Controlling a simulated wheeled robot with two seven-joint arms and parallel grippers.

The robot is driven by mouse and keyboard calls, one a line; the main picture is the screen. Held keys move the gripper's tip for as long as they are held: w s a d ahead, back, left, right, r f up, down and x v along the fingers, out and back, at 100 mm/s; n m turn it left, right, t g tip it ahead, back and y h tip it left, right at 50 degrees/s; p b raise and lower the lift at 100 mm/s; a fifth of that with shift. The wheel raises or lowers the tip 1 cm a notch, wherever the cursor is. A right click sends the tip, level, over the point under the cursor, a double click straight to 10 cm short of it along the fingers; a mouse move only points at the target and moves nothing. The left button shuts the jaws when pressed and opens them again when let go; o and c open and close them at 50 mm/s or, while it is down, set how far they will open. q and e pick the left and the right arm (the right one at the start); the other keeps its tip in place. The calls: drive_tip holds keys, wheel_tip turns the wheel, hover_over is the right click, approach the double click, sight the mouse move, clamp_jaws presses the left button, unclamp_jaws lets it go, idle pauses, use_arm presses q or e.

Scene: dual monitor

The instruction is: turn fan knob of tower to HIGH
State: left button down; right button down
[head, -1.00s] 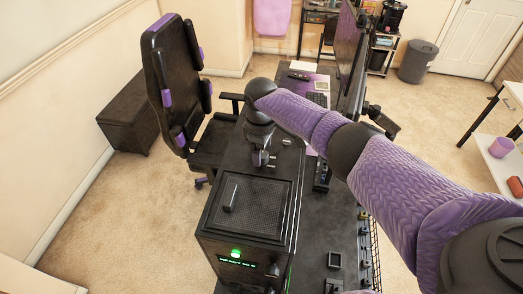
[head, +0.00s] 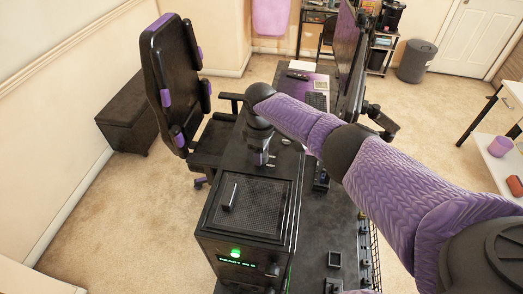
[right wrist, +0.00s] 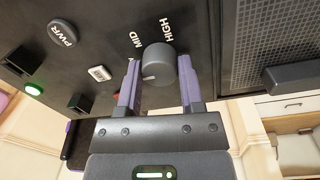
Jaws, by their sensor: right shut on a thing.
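The black tower (head: 212,226) stands at the near end of the desk. In the right wrist view, its round dark grey fan knob (right wrist: 158,55) sits on a black panel beside the white labels MID (right wrist: 137,40) and HIGH (right wrist: 167,31). A short white mark shows at the knob's lower left edge, away from both labels. My right gripper (right wrist: 158,76) is shut on the knob, one purple finger on each side. In the head view my right gripper (head: 261,158) points down at the tower's top and hides the knob. My left gripper is not in view.
The panel also has a PWR button (right wrist: 62,33) and a lit green button (right wrist: 34,89). A mesh panel with a raised handle (head: 229,197) lies on the near part of the tower's top. A chair (head: 172,92) stands left of the desk; monitors (head: 347,50) stand beyond.

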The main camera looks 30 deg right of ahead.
drive_tip(key=shift+m, duration=0.3)
drive_tip(key=shift+m+p, duration=0.55)
drive_tip(key=shift+m, duration=0.45)
drive_tip(key=m, duration=0.2)
drive_tip(key=shift+m+p, duration=0.3)
drive_tip(key=shift+m, duration=0.1)
drive_tip(key=m, duration=0.5)
drive_tip(key=shift+g, duration=0.3)
drive_tip(key=m, duration=0.6)
drive_tip(key=shift+w+m, duration=0.1)
drive_tip(key=shift+m, duration=0.3)
drive_tip(key=m, duration=0.6)
drive_tip(key=shift+m+b, duration=0.3)
drive_tip(key=shift+m, duration=0.1)
drive_tip(key=shift+c, duration=1.2)
unclamp_jaws()
